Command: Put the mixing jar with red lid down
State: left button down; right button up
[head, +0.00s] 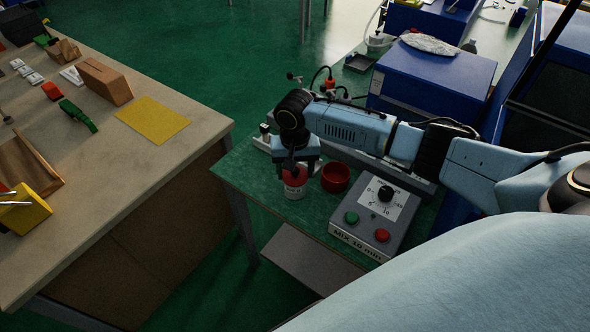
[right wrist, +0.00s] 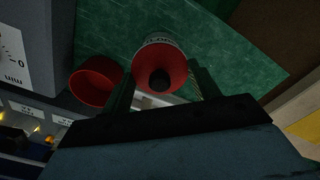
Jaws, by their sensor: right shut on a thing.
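The mixing jar (head: 294,190) is a pale, labelled jar with a red lid. It is upright, just left of the red round holder on the green bench (head: 262,178). My right gripper (head: 294,170) points down and is shut on the jar at its lid. In the right wrist view the red lid (right wrist: 160,70) shows between the two fingers, with a dark knob in its middle. I cannot tell whether the jar's base touches the bench. My left gripper is not in view.
The open red holder (head: 335,177) stands close right of the jar. A grey control box (head: 375,222) with a dial and green and red buttons, marked MIX 10 min, is nearer. The bench's front left edge is close. A blue cabinet (head: 430,85) stands behind.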

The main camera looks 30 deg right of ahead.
jog(key=o, duration=1.5)
jog(key=shift+c, duration=0.2)
notch_tip(320, 180, up, 12)
jog(key=p, duration=0.2)
jog(key=shift+r, duration=0.15)
